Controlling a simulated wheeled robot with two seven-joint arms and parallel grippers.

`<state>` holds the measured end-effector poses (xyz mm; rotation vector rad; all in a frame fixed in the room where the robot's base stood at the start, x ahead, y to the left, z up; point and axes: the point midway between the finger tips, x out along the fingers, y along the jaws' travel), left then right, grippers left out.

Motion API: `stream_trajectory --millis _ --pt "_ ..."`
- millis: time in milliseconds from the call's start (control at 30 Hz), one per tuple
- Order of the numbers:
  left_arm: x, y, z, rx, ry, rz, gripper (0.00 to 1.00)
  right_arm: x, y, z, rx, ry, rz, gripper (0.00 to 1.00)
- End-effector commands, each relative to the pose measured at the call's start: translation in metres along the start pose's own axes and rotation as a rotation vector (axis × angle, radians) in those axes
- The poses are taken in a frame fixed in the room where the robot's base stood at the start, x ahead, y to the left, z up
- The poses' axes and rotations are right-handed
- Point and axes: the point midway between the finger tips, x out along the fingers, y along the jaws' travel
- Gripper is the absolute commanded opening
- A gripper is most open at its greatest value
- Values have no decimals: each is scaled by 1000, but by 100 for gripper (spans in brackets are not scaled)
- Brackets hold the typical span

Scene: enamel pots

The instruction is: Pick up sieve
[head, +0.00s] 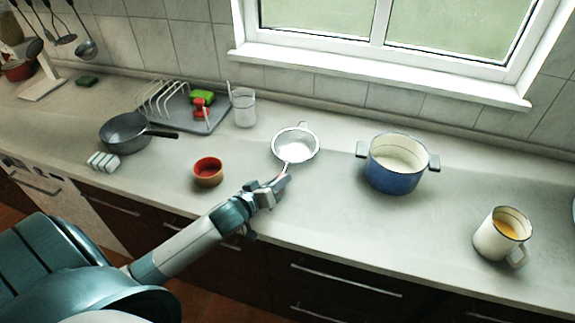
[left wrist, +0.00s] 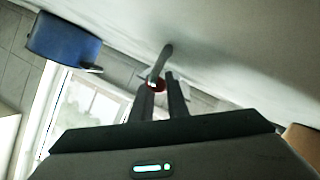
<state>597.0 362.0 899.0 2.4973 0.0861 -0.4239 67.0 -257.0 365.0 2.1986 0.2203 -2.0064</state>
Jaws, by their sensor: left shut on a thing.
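The sieve (head: 296,146), a round white-metal mesh bowl with a handle, is over the middle of the counter, between the red bowl and the blue pot. My left gripper (head: 281,181) is at the near end of its handle and shut on it. In the left wrist view the fingers (left wrist: 163,92) are close together, with a narrow grey piece, seemingly the sieve's handle (left wrist: 161,60), between and beyond their tips. I cannot tell whether the sieve touches the counter. My right gripper is not in view.
A blue pot (head: 394,170) stands right of the sieve; it also shows in the left wrist view (left wrist: 62,42). A small red bowl (head: 208,171) is to the left, a glass (head: 244,108) behind. A mug (head: 501,235) stands at right. The counter (head: 330,205) before the pot is clear.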

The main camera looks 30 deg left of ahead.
Motion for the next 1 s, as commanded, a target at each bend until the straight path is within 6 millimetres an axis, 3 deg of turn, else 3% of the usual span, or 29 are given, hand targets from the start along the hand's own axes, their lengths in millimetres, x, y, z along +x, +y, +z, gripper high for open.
stream_trajectory --millis 367,567,1000 --pt "-4 7 -10 1 2 2 0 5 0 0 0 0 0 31" --pt "-13 23 -32 2 4 5 0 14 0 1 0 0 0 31" --pt "-14 121 -25 -4 3 5 0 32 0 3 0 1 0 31"
